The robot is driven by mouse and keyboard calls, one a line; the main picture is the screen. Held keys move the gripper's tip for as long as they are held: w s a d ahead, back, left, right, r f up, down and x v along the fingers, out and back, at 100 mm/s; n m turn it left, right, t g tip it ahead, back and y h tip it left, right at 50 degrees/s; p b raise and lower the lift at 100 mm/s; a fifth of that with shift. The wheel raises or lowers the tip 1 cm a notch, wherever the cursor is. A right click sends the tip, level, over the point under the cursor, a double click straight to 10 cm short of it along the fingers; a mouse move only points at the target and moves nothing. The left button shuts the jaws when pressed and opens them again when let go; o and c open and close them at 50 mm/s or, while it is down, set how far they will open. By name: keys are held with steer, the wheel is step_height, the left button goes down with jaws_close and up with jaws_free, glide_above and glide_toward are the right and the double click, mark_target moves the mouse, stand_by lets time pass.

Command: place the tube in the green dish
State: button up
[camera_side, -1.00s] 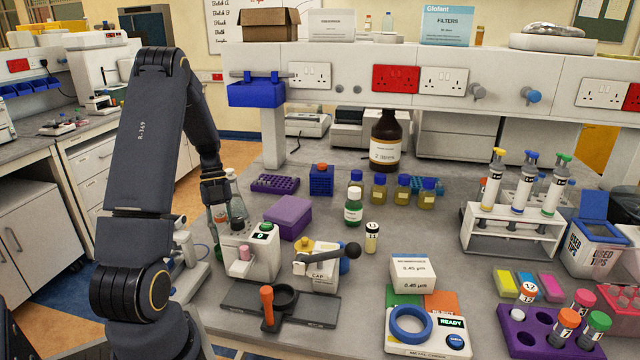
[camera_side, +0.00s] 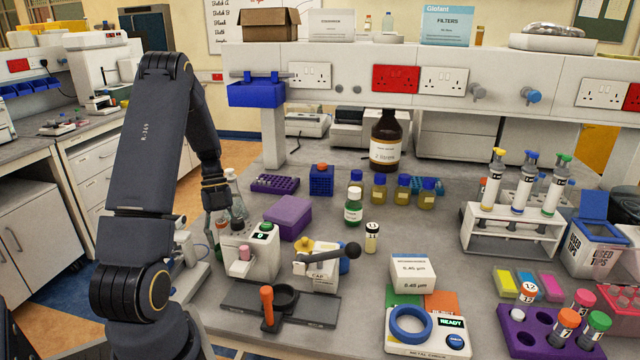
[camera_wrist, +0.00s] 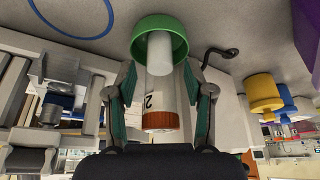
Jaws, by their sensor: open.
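In the wrist view, a tube (camera_wrist: 159,92) with a white body, a dark "2" on its label and an orange cap (camera_wrist: 160,121) lies between my fingers. Its cap end points towards me. Its far white end shows inside the rim of the green dish (camera_wrist: 181,40); whether it touches the bottom I cannot tell. My gripper (camera_wrist: 158,75) is open, one finger on each side of the tube. In the side view my gripper (camera_side: 220,222) is low behind a white device, and the dish and tube are not clearly visible there.
The white device (camera_side: 262,258) with a green button stands close in front of my gripper. A purple box (camera_side: 288,217) and a glass flask (camera_side: 234,187) are near.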

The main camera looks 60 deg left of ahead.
steer(key=v, duration=1.2)
steer(key=w+d+r+n+y, duration=0.2)
steer(key=w+d+r+n, duration=0.15)
steer(key=d+r, duration=0.2)
steer(key=w+d+r+n+t+y, duration=0.1)
steer(key=d+r+n, duration=0.15)
steer(key=d, duration=0.45)
steer(key=w+d+r+n+t+y, duration=0.1)
steer(key=d+r+n, duration=0.1)
steer(key=d+n, duration=0.35)
steer(key=s+d+n+t, duration=0.2)
steer(key=s+d+n, duration=0.1)
steer(key=d, duration=0.4)
steer(key=s+d+n+t, duration=0.2)
steer(key=d+n, duration=0.3)
steer(key=d, duration=0.3)
steer(key=shift+s+n+t, duration=0.3)
steer(key=shift+s+n, duration=0.05)
steer(key=shift+s, duration=0.3)
steer(key=shift+f, duration=0.15)
